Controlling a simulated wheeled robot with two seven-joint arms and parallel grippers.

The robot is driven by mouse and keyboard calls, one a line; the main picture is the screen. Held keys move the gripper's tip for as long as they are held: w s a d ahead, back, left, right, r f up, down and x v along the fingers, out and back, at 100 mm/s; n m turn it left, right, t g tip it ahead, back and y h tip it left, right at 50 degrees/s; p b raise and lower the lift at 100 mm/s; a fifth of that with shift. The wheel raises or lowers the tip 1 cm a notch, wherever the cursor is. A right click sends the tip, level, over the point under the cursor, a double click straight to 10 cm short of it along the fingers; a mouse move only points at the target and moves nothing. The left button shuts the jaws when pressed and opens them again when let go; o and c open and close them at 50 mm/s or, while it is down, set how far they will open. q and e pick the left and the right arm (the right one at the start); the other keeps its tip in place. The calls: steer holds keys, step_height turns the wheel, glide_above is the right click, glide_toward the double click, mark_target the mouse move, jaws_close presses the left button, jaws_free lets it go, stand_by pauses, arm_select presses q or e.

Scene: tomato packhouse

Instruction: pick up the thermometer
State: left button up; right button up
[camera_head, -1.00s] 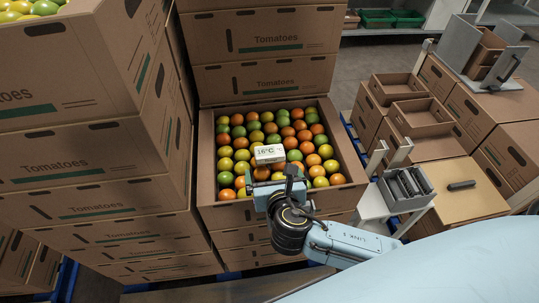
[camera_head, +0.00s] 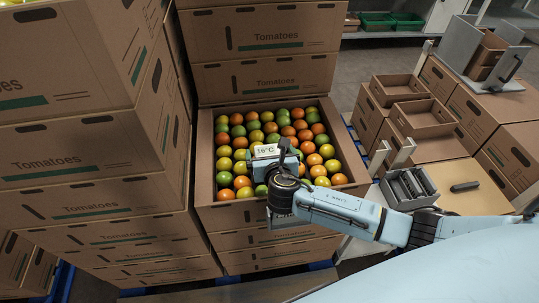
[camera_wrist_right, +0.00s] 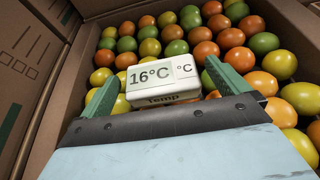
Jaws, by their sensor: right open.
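The thermometer (camera_head: 266,149) is a small white block with a display reading 16°C. It lies on top of the tomatoes in the open cardboard box, and its near part is hidden by my right gripper (camera_head: 273,161) in the head view. In the right wrist view, the thermometer (camera_wrist_right: 163,76) shows between the green fingers of my right gripper (camera_wrist_right: 165,82). The gripper is open, with one finger towards each side of the thermometer and visible gaps beside it. My left gripper is not in view.
The open box (camera_head: 205,160) holds many red, orange, yellow and green tomatoes and has raised walls. Tall stacks of tomato cartons (camera_head: 75,150) stand at left and behind. At right are a grey bin (camera_head: 389,191), a wooden board (camera_head: 480,199) and empty cartons (camera_head: 398,87).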

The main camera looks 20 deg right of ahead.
steer(key=shift+x, duration=0.9)
steer(key=shift+c, duration=0.3)
steer(key=c, duration=1)
